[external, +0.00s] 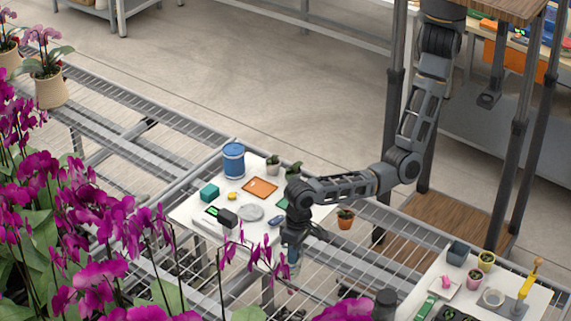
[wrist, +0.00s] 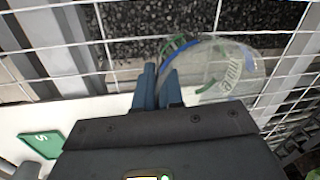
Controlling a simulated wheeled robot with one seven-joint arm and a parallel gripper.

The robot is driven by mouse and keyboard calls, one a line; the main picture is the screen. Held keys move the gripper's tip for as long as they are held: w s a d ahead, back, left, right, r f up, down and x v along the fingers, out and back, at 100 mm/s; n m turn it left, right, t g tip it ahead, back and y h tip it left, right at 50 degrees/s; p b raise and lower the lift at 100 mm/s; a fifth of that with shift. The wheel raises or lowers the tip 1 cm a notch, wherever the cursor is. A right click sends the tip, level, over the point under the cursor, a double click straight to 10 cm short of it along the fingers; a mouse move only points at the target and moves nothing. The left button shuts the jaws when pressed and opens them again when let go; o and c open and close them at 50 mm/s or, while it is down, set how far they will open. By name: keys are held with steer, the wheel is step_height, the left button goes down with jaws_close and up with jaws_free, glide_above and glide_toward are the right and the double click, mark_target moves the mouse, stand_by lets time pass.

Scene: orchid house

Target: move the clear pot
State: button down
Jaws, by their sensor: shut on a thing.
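The clear pot (wrist: 222,72) shows in the wrist view as a see-through, rounded container with pale lettering and green and blue curved pieces visible in it. My gripper (wrist: 160,80) has its blue fingers close together on the pot's near left edge, and it is shut on the pot. Wire mesh and dark ground show below the pot. In the external view my gripper (external: 292,258) points down just past the front right edge of the white table board, partly behind magenta blooms. The pot is too small and covered to make out there.
A terracotta pot (external: 345,219) stands right of my arm. A second board (external: 413,298) with pots and tools is at lower right. Orchids crowd the left.

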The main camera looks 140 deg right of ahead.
steer(key=shift+s+a+f+p, duration=0.1)
steer(key=shift+a+p, duration=2.2)
steer(key=shift+a, duration=7.5)
steer(key=c, duration=1.2)
jaws_free()
steer(key=r, duration=0.5)
steer(key=s+r, duration=0.1)
steer(key=r, duration=0.1)
steer(key=shift+d+r, duration=0.1)
steer(key=shift+r, duration=0.3)
